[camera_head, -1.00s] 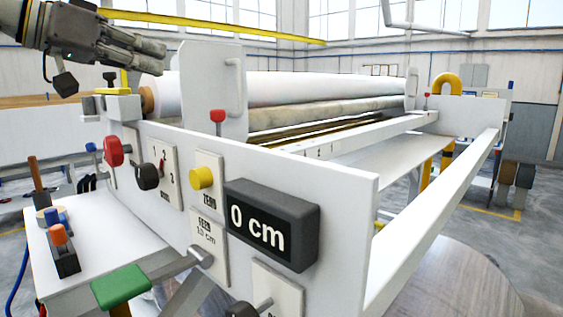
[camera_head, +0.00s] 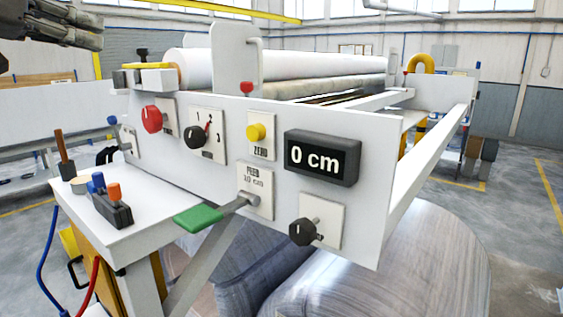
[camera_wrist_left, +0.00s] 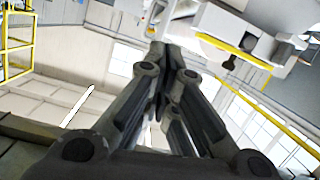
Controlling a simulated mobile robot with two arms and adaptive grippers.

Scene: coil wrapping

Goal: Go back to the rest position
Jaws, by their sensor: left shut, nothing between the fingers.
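My left gripper (camera_head: 82,33) shows at the top left of the head view, partly cut off by the edge. It is raised above and to the left of the white wrapping machine (camera_head: 375,170) and touches nothing there. In the left wrist view its fingers (camera_wrist_left: 172,55) are together with nothing between them. The machine's front panel carries a display (camera_head: 322,158) reading 0 cm, a yellow button (camera_head: 256,132), a red knob (camera_head: 152,119) and black knobs. A green-handled lever (camera_head: 199,218) sticks out low at the front. My right gripper is not in view.
A white side shelf (camera_head: 150,222) at the left holds a small block with blue and orange knobs (camera_head: 112,208). A large grey coil (camera_head: 400,265) lies under the machine. White rolls (camera_head: 300,68) run along its top. Grey floor is open at the right.

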